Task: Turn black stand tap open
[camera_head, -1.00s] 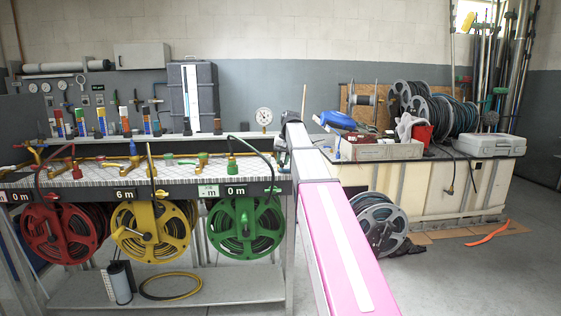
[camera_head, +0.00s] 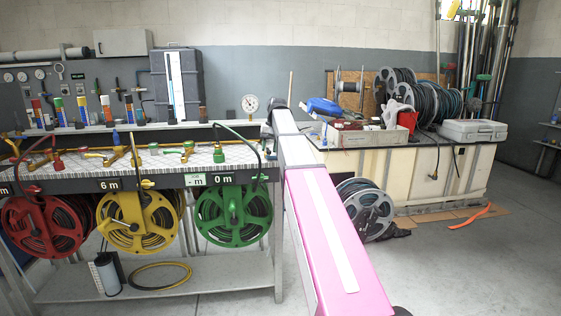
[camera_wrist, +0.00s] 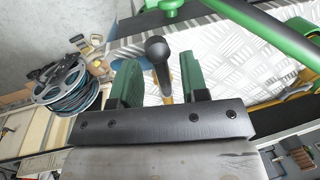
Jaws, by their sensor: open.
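A black tap handle with a rounded end (camera_wrist: 155,46) shows in the wrist view, and it looks like the black stand tap's lever. My gripper (camera_wrist: 158,76) is open, with one green-padded finger on each side of the handle. Gaps show between the handle and both fingers, and I cannot tell whether it touches either of them lower down. In the head view my pink and grey arm reaches to the right end of the hose bench (camera_head: 85,178). My fingers and the black tap cannot be made out there.
Red (camera_head: 42,226), yellow (camera_head: 137,221) and green (camera_head: 234,215) hose reels hang under the bench. A pressure gauge (camera_head: 249,103) stands at its back. In the wrist view a green pipe (camera_wrist: 270,35) crosses the upper right. Open floor (camera_head: 450,270) lies at the right.

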